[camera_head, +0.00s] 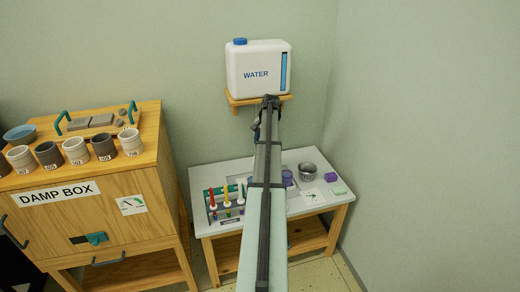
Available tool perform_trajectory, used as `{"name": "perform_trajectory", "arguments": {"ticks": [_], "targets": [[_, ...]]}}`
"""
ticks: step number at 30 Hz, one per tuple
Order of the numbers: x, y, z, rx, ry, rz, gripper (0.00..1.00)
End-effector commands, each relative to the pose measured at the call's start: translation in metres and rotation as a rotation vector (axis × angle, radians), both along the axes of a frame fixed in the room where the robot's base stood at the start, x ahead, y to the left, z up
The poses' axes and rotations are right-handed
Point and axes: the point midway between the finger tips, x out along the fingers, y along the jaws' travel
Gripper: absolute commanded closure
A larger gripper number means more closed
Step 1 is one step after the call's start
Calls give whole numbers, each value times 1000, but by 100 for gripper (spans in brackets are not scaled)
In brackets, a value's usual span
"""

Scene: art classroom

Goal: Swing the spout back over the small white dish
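The white water container (258,70) has a blue cap and a blue level strip and stands on a small wooden wall shelf (235,100). My arm reaches up from the bottom middle, and its far end, with my gripper (268,104), lies in front of the shelf just under the container. The fingers are too small and too covered by the arm to show whether they are open or shut, or touch anything. I cannot make out the spout; a small dark shape (256,131) shows at the arm's left side below the shelf. I cannot identify the small white dish.
A wooden damp box (115,215) with several cups on top stands left. A wall closes the right.

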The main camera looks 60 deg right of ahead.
Motion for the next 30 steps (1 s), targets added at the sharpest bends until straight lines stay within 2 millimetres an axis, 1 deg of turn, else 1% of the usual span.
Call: {"name": "perform_trajectory", "arguments": {"ticks": [1, 3, 6, 9, 15, 22, 23, 30], "targets": [[2, 0, -9, 1, 1, 0, 58], [4, 0, -18, 0, 0, 0, 58], [6, 0, -30, 1, 1, 0, 58], [8, 0, -38, -1, 0, 0, 58], [9, 0, -45, -1, 0, 0, 58], [9, 0, -45, -1, 0, 0, 58], [9, 0, -45, -1, 0, 0, 59], [9, 0, -45, -1, 0, 0, 82]]}}
